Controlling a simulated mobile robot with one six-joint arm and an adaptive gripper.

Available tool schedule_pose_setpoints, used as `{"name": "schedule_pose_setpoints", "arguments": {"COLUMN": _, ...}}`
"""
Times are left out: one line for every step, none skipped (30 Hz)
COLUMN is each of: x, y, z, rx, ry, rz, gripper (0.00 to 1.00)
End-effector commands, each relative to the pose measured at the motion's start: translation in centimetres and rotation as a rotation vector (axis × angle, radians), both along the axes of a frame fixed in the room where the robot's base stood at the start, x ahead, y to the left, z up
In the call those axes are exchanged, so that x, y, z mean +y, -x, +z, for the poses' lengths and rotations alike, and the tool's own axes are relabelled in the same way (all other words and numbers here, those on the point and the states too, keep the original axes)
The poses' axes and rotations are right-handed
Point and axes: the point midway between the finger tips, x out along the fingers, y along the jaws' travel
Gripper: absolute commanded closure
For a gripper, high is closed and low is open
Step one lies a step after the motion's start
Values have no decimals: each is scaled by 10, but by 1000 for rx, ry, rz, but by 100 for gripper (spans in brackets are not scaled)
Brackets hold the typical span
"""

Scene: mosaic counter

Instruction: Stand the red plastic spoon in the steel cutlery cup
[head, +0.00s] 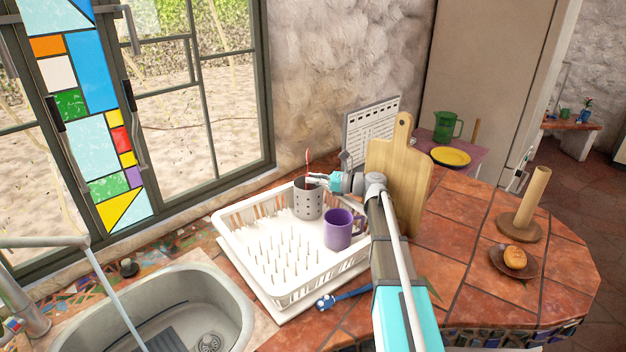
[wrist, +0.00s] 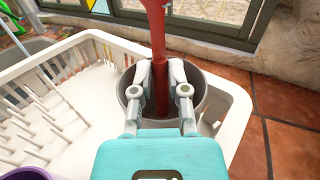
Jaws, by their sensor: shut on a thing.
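The red plastic spoon (head: 308,156) stands roughly upright above the mouth of the steel cutlery cup (head: 308,203). The cup is grey, with holes in its side, and stands in the back corner of the white dish rack. My gripper (head: 317,179) is at the cup's rim, coming from the right. In the wrist view my gripper (wrist: 160,78) is shut on the red shaft of the spoon (wrist: 159,45), and the shaft runs down into the cup's opening (wrist: 194,91). The spoon's lower end is hidden, so I cannot tell whether it touches the bottom.
The white dish rack (head: 287,296) also holds a purple mug (head: 339,232) beside my arm. A wooden cutting board (head: 399,165) stands behind my arm. A blue brush (head: 343,297) lies in front of the rack. The sink (head: 180,300) is at the left.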

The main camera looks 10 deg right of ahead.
Motion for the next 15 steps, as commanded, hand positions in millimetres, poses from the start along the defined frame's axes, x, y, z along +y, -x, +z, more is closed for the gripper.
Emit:
{"name": "schedule_pose_setpoints", "arguments": {"x": 0, "y": 0, "z": 0, "rx": 0, "ry": 0, "rz": 0, "gripper": 100}}
{"name": "schedule_pose_setpoints", "arguments": {"x": 0, "y": 0, "z": 0, "rx": 0, "ry": 0, "rz": 0, "gripper": 100}}
{"name": "schedule_pose_setpoints", "arguments": {"x": 0, "y": 0, "z": 0, "rx": 0, "ry": 0, "rz": 0, "gripper": 100}}
{"name": "schedule_pose_setpoints", "arguments": {"x": 0, "y": 0, "z": 0, "rx": 0, "ry": 0, "rz": 0, "gripper": 100}}
{"name": "schedule_pose_setpoints", "arguments": {"x": 0, "y": 0, "z": 0, "rx": 0, "ry": 0, "rz": 0, "gripper": 100}}
{"name": "schedule_pose_setpoints", "arguments": {"x": 0, "y": 0, "z": 0, "rx": 0, "ry": 0, "rz": 0, "gripper": 100}}
{"name": "schedule_pose_setpoints", "arguments": {"x": 0, "y": 0, "z": 0, "rx": 0, "ry": 0, "rz": 0, "gripper": 100}}
{"name": "schedule_pose_setpoints", "arguments": {"x": 0, "y": 0, "z": 0, "rx": 0, "ry": 0, "rz": -1, "gripper": 100}}
{"name": "schedule_pose_setpoints", "arguments": {"x": 0, "y": 0, "z": 0, "rx": 0, "ry": 0, "rz": -1, "gripper": 100}}
{"name": "schedule_pose_setpoints", "arguments": {"x": 0, "y": 0, "z": 0, "rx": 0, "ry": 0, "rz": -1, "gripper": 74}}
{"name": "schedule_pose_setpoints", "arguments": {"x": 0, "y": 0, "z": 0, "rx": 0, "ry": 0, "rz": -1, "gripper": 68}}
{"name": "schedule_pose_setpoints", "arguments": {"x": -1, "y": 0, "z": 0, "rx": 0, "ry": 0, "rz": -1, "gripper": 61}}
{"name": "schedule_pose_setpoints", "arguments": {"x": -1, "y": 0, "z": 0, "rx": 0, "ry": 0, "rz": -1, "gripper": 55}}
{"name": "schedule_pose_setpoints", "arguments": {"x": -1, "y": 0, "z": 0, "rx": 0, "ry": 0, "rz": -1, "gripper": 50}}
{"name": "schedule_pose_setpoints", "arguments": {"x": -1, "y": 0, "z": 0, "rx": 0, "ry": 0, "rz": -1, "gripper": 42}}
